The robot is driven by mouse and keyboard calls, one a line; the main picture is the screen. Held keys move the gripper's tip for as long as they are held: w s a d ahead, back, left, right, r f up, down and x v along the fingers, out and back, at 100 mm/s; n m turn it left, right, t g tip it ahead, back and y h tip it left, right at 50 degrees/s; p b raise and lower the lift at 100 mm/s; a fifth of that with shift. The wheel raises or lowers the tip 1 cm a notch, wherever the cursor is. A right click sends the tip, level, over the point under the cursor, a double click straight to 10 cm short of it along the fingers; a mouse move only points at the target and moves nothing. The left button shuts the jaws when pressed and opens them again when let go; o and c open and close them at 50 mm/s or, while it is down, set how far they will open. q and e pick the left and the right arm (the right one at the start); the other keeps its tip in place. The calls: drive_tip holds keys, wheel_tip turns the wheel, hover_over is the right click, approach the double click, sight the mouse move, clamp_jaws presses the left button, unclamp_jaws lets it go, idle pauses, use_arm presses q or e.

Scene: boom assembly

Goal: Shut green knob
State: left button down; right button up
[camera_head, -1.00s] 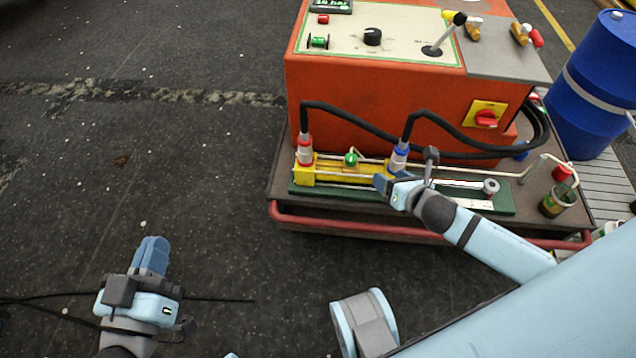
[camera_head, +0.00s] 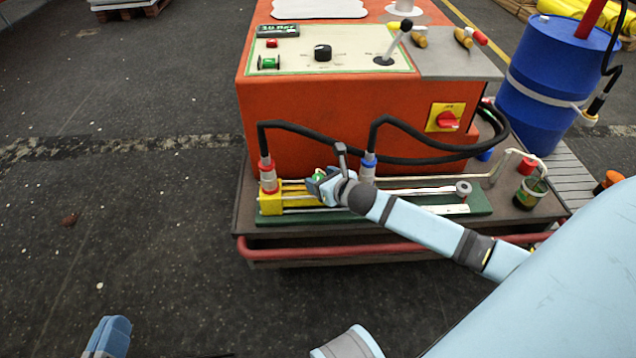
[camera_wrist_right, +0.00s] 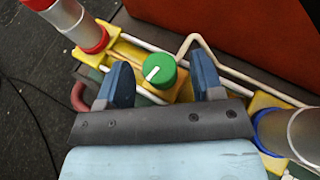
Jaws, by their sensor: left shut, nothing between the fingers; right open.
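The green knob (camera_wrist_right: 159,71) is round with a white mark line on top, set on the yellow block of the cylinder assembly. In the right wrist view it sits between the two blue fingers of my right gripper (camera_wrist_right: 161,82), which is open, with a gap on each side. In the head view my right gripper (camera_head: 316,183) is at the knob and mostly hides it; a bit of green shows (camera_head: 319,174). My left gripper (camera_head: 108,337) is at the bottom left edge, shut and empty, far from the machine.
A red-collared hose fitting (camera_head: 267,174) stands left of the knob and a blue-collared fitting (camera_head: 368,168) right of it, with black hoses above. The orange machine body (camera_head: 340,110) rises behind. A red rail (camera_head: 340,252) runs along the front. A blue barrel (camera_head: 545,95) stands at right.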

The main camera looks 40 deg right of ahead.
use_arm(q)
drive_tip(key=shift+f, duration=0.35)
use_arm(e)
drive_tip(key=shift+x, duration=0.8)
drive_tip(key=c, duration=0.9)
drive_tip(key=shift+a+r+m+h+p, duration=0.15)
drive_tip(key=shift+m+h+p, duration=0.15)
drive_tip(key=shift+h+p, duration=0.15)
drive_tip(key=m+g+h+p, duration=0.1)
drive_tip(key=m+h+p, duration=0.2)
drive_tip(key=m+g+h+p, duration=0.1)
drive_tip(key=m+h+p, duration=0.2)
drive_tip(key=h, duration=0.1)
drive_tip(key=shift+m, duration=0.3)
use_arm(q)
wheel_tip(320, 180, up, 9)
drive_tip(key=a+n+t, duration=0.1)
drive_tip(key=t, duration=0.2)
drive_tip(key=shift+p, duration=0.4)
use_arm(e)
drive_tip(key=shift+m+g+h, duration=0.3)
drive_tip(key=shift+m+h, duration=0.1)
drive_tip(key=shift+h, duration=0.15)
use_arm(q)
drive_tip(key=shift+s+a+f, duration=0.1)
drive_tip(key=shift+f, duration=0.05)
use_arm(e)
drive_tip(key=o, duration=0.9)
